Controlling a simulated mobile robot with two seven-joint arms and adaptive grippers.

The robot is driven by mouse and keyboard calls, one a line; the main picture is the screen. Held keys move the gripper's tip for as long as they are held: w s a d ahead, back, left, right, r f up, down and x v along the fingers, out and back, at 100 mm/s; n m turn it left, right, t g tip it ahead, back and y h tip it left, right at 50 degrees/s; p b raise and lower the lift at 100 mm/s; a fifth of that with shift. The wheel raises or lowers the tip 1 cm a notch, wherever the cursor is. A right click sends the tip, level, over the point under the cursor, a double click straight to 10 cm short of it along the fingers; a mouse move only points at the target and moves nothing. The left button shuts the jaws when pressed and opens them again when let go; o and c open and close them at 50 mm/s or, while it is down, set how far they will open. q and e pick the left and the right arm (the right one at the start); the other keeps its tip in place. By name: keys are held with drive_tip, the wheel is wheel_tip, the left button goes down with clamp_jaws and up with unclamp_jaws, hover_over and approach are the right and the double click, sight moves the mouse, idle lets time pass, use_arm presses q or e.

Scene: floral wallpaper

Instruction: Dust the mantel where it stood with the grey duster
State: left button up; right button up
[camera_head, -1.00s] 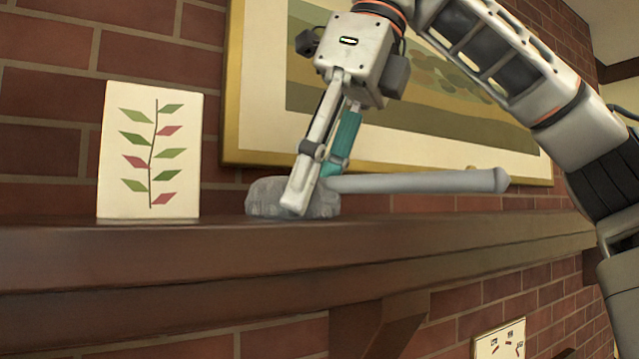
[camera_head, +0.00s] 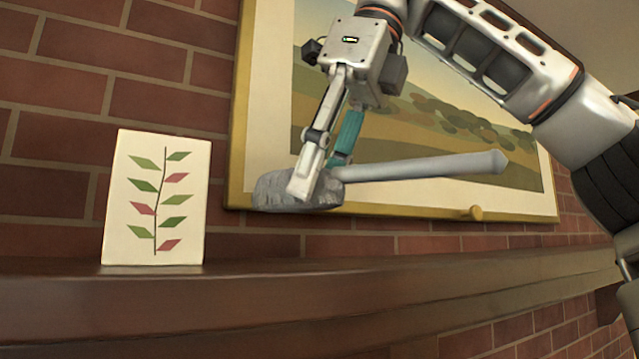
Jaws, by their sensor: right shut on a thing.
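The grey duster (camera_head: 268,192) has a fluffy grey head and a pale grey handle that points right. My right gripper (camera_head: 318,185) is shut on the duster near its head and holds it above the mantel, in front of the framed picture's lower edge. The dark wooden mantel (camera_head: 330,283) runs across the lower part of the view. The mantel below the duster is bare. My left gripper is not in view.
A cream card with a leafy sprig (camera_head: 155,200) stands upright on the mantel, left of the duster. A gold-framed landscape picture (camera_head: 390,214) is on the brick wall behind. The mantel to the right of the card is clear.

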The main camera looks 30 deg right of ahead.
drive_tip(key=shift+r, duration=0.1)
drive_tip(key=shift+r, duration=1.4)
idle(0.4)
